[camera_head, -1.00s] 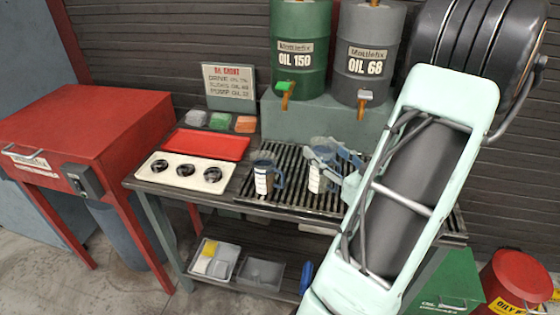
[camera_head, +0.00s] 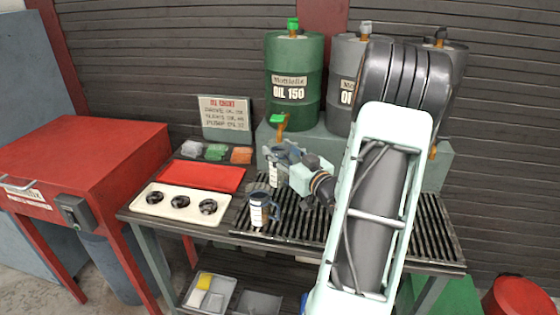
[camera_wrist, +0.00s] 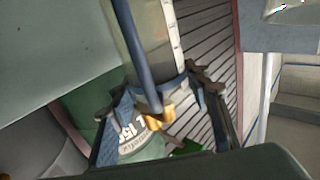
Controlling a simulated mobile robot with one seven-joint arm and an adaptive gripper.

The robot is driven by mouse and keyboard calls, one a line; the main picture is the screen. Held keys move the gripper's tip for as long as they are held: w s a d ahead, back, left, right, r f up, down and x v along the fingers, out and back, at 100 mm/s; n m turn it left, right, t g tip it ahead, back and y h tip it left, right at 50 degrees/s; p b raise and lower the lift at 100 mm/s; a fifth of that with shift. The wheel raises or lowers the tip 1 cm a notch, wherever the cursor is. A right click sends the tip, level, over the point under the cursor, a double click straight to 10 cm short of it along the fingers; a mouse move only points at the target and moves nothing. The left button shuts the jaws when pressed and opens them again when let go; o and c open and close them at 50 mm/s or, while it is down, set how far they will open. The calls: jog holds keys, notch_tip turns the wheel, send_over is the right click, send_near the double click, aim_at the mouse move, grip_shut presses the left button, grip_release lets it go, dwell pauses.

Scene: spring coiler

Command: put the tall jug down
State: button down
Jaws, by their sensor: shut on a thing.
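The tall jug (camera_head: 275,179), clear with a white label strip, is in my gripper (camera_head: 284,157), below the green drum's tap in the head view. My gripper is shut on it, and its fingers partly hide it. In the wrist view the gripper (camera_wrist: 162,105) has its fingers around the clear jug (camera_wrist: 152,35), with the blue handle in front. I cannot tell whether the jug's base touches the slatted grate (camera_head: 330,222). A second jug (camera_head: 259,212), with a dark blue handle, stands upright on the grate in front of the held one.
The green OIL 150 drum (camera_head: 294,85) and grey drums (camera_head: 345,110) stand on a raised block (camera_head: 410,165) behind. A cream tray with three dark round parts (camera_head: 180,203) and a red tray (camera_head: 203,177) lie left. The grate's right part looks clear.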

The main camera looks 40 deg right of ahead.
jog(key=shift+f, duration=1.7)
jog(key=shift+f+b, duration=0.2)
jog(key=shift+b, duration=0.2)
jog(key=c, duration=1)
grip_release()
jog(key=shift+c, duration=0.2)
jog(key=shift+r, duration=0.2)
jog(key=s+a, duration=0.1)
jog(key=s, duration=1.1)
